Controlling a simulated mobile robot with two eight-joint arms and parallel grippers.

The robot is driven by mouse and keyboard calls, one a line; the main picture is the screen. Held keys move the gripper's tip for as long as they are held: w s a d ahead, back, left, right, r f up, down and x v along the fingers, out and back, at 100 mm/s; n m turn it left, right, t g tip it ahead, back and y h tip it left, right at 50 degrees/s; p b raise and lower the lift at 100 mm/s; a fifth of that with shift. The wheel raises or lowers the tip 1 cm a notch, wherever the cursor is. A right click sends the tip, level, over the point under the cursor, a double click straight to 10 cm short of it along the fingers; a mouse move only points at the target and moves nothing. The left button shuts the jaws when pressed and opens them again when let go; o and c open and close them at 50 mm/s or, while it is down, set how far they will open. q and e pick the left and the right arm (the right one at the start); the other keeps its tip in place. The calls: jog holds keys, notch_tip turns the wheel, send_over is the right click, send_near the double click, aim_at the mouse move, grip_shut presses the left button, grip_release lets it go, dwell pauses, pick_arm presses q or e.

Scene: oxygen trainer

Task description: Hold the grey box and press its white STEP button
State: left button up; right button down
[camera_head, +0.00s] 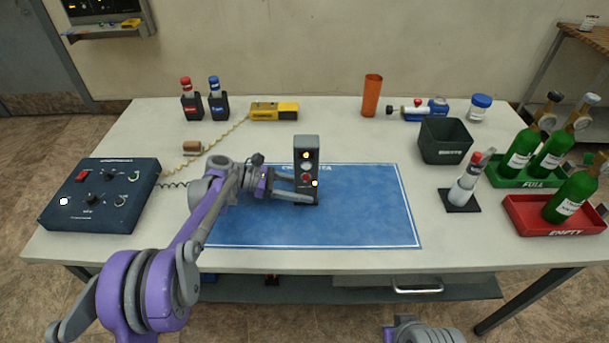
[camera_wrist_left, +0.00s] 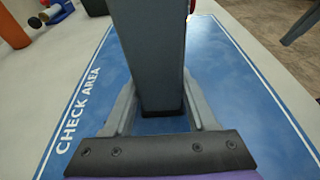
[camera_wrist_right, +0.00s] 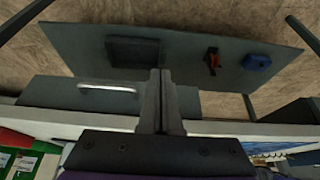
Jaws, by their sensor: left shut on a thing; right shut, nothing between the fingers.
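The grey box (camera_head: 306,145) stands upright on the blue check-area mat (camera_head: 365,215). Its dark front panel carries a lit amber lamp and small white and red round parts; the STEP lettering is too small to read. My left gripper (camera_head: 300,188) comes in from the left and is shut on the box's lower part. In the left wrist view the box (camera_wrist_left: 150,50) rises between the two fingers (camera_wrist_left: 160,115), over the mat. My right gripper (camera_wrist_right: 160,100) is shut and empty in the right wrist view, away from the box, by the table's front edge.
A dark blue control unit (camera_head: 105,190) stands at the left, with a yellow device (camera_head: 274,111) behind. A dark bin (camera_head: 444,142), a small stand (camera_head: 460,205) and bottles in green (camera_head: 530,178) and red (camera_head: 535,225) trays stand right. The mat's right half is clear.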

aim_at(306, 166)
dwell(0.6)
